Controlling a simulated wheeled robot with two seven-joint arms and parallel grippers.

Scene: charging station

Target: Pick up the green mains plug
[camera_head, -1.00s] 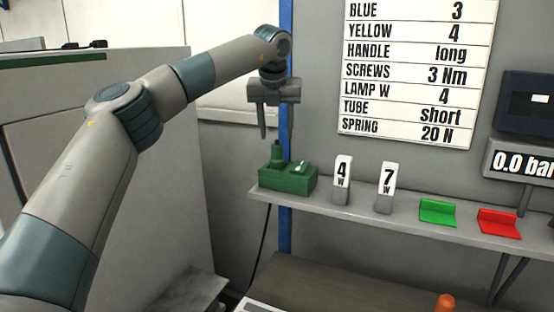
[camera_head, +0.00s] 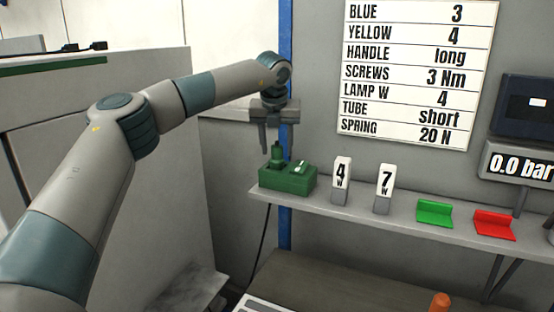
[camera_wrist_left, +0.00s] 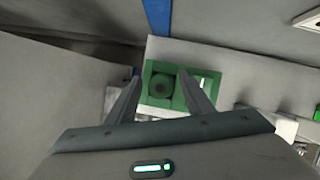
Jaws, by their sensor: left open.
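The green mains plug (camera_head: 277,155) stands upright in the left part of a green socket box (camera_head: 297,184) at the left end of the shelf. In the left wrist view the plug (camera_wrist_left: 161,87) shows from above as a round dark green shape between the fingers. My left gripper (camera_head: 276,147) points down over the plug, its fingers open and apart. The fingertips look level with the plug's upper part in the head view. In the left wrist view the open left gripper (camera_wrist_left: 160,90) has one finger on each side of the plug. My right gripper is out of view.
On the shelf (camera_head: 390,221), to the right of the box, stand a "4 W" block (camera_head: 341,180) and a "7 W" block (camera_head: 383,188), then a green holder (camera_head: 434,213) and a red holder (camera_head: 494,224). A blue post (camera_head: 285,100) rises behind the box.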

